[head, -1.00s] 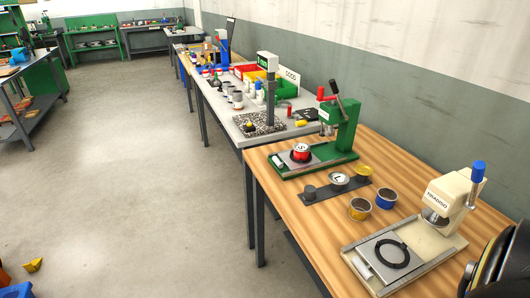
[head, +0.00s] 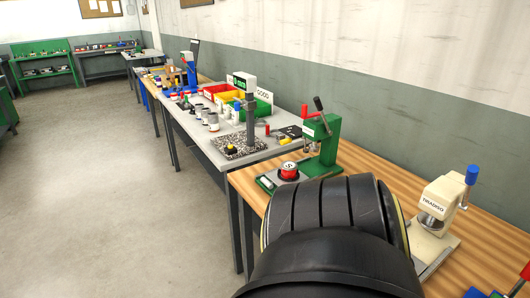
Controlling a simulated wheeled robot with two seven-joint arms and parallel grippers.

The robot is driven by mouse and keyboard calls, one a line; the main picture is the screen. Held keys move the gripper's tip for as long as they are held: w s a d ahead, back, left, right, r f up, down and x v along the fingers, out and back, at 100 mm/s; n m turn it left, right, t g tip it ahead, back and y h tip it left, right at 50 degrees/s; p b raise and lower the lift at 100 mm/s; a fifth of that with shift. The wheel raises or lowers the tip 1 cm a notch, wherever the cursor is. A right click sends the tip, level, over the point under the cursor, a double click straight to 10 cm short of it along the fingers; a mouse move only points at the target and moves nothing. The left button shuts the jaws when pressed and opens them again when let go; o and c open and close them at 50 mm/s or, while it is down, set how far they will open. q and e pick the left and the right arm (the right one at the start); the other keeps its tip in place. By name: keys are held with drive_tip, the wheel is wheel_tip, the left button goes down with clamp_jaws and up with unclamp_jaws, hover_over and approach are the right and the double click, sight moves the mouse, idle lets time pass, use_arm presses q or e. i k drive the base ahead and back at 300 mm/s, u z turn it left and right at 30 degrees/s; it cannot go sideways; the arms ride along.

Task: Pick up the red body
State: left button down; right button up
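A small red body (head: 289,174) with a pale, marked top sits upright on the plate of the green press (head: 322,145), at the far end of the wooden table. It looks clear of the press head, though I cannot tell the exact gap. A large black link of my own arm fills the lower middle of the head view. It covers the table in front of the press. Neither of my grippers is in view.
The cream press (head: 440,203) with a blue knob stands at the right of the wooden table (head: 375,165). Beyond is a grey table (head: 195,137) with a dark post, bins and several small cans. Open floor lies to the left.

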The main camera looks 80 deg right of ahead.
sight(285, 174)
drive_tip(key=i, duration=1.35)
drive_tip(key=z, duration=2.25)
